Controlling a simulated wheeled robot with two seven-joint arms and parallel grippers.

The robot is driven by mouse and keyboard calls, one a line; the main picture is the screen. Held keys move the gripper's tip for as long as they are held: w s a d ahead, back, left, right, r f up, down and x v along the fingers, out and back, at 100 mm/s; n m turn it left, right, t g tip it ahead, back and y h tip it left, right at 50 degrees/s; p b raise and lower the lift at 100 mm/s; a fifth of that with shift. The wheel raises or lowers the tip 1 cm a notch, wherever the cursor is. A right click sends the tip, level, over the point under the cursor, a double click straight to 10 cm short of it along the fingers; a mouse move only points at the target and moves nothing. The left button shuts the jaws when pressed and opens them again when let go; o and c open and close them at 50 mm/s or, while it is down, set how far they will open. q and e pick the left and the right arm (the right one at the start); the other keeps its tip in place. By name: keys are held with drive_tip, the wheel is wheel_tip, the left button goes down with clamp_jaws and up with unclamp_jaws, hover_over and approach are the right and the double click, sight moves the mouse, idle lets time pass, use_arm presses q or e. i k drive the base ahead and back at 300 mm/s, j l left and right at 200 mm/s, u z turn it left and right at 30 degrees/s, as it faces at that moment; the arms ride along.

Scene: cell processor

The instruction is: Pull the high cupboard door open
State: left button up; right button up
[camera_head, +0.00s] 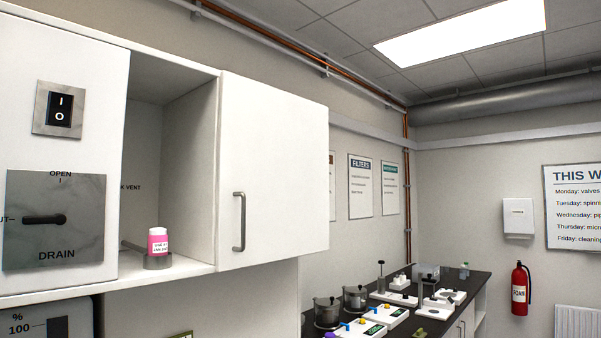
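The high cupboard door (283,175) is a plain white panel at the right end of the white wall cabinet. It looks shut, in line with the cabinet front. A grey vertical bar handle (239,222) is on its left, lower part. What is behind the door is hidden. Neither of my grippers is in view, and nothing touches the handle.
Left of the door is an open compartment (145,125) with a pink-labelled bottle (158,241) in a grey holder. Further left are a power switch (59,110) and a drain lever (45,219). A dark bench (455,290) with lab devices stands beyond at right.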

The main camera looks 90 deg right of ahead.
sight(272, 183)
drive_tip(key=z, duration=2.7)
